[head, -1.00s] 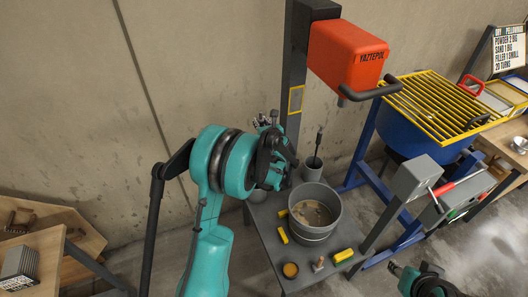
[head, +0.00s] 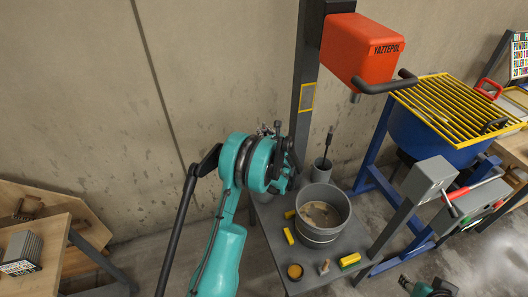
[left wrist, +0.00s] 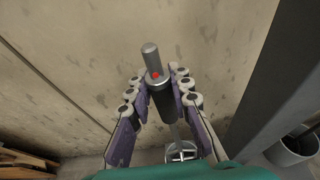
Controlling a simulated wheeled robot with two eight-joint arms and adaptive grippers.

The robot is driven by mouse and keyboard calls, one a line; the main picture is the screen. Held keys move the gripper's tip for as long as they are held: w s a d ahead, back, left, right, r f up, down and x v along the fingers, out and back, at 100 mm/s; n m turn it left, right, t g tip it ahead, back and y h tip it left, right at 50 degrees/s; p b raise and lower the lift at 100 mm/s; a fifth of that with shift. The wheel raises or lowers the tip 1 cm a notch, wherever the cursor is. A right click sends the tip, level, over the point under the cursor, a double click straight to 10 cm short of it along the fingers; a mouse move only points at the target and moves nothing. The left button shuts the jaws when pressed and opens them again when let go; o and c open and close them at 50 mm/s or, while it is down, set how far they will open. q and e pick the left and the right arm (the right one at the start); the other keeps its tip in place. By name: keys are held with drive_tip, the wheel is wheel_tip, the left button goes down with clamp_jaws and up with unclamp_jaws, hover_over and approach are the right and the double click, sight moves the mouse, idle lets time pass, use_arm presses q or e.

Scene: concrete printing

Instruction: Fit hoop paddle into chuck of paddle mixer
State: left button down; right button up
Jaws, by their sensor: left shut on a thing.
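The paddle mixer's orange head (head: 352,50) hangs on a dark post in the head view. Its grey chuck (head: 356,98) points down below the head and looks empty. My left gripper (left wrist: 158,85) is shut on the hoop paddle (left wrist: 160,97), around its dark grip part with a red dot. The paddle's shank points up, and its hoop shows below between the fingers. In the head view my left gripper (head: 277,138) is left of the post, lower than the chuck, largely hidden by my wrist. A teal and dark part of my right arm shows at the bottom right; its jaws cannot be made out.
A grey bucket (head: 322,217) of mix stands on the grey stand (head: 330,262) below the head, with yellow blocks around it. A pot (head: 321,171) holds a dark-handled tool. A blue tub (head: 425,138) with yellow grating stands right.

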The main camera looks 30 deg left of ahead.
use_arm(q)
wheel_tip(320, 180, down, 7)
drive_tip(key=shift+r+b, duration=0.15)
drive_tip(key=shift+b, duration=0.75)
wheel_tip(320, 180, down, 4)
drive_tip(key=shift+r+b, duration=0.15)
drive_tip(key=shift+b, duration=0.6)
drive_tip(key=shift+f, duration=0.2)
drive_tip(key=c, duration=1.4)
unclamp_jaws()
drive_tip(key=shift+o, duration=0.2)
drive_tip(key=shift+s+d, duration=0.1)
